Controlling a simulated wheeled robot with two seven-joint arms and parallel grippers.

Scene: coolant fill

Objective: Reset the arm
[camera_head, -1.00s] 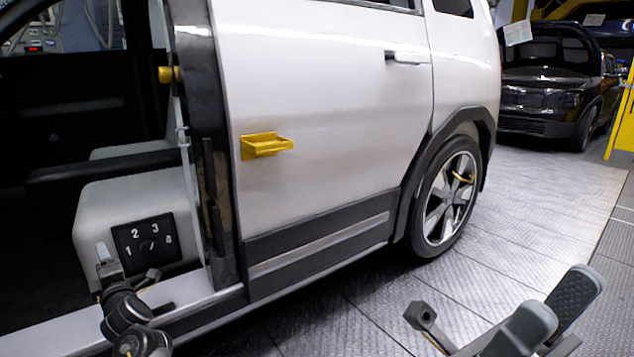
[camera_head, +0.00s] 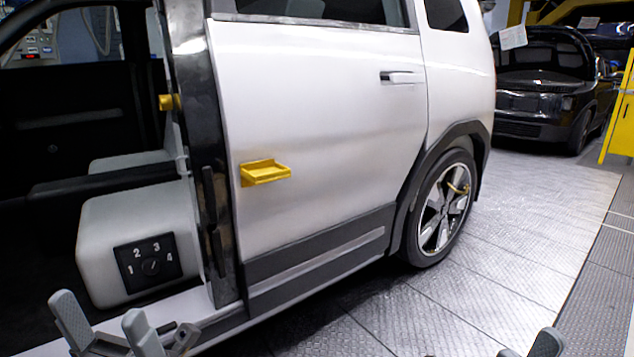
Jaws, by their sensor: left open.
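My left gripper (camera_head: 107,326) is at the bottom left. Its two grey fingers point up, stand apart and have nothing between them. It is below and in front of a black dial panel (camera_head: 136,275), clear of it. The panel has a round knob (camera_head: 151,267) ringed by the numbers 1 to 4, and sits on a pale grey block (camera_head: 125,215) inside the open car doorway. Of my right gripper (camera_head: 528,347) only grey tips show at the bottom right edge. The rest of it is out of frame.
The white car (camera_head: 320,130) fills the middle. A yellow bracket (camera_head: 265,173) juts from its side, and a yellow stub (camera_head: 169,102) sits on the dark door pillar (camera_head: 207,150). A black car (camera_head: 545,85) stands behind. The floor (camera_head: 500,270) at right is clear.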

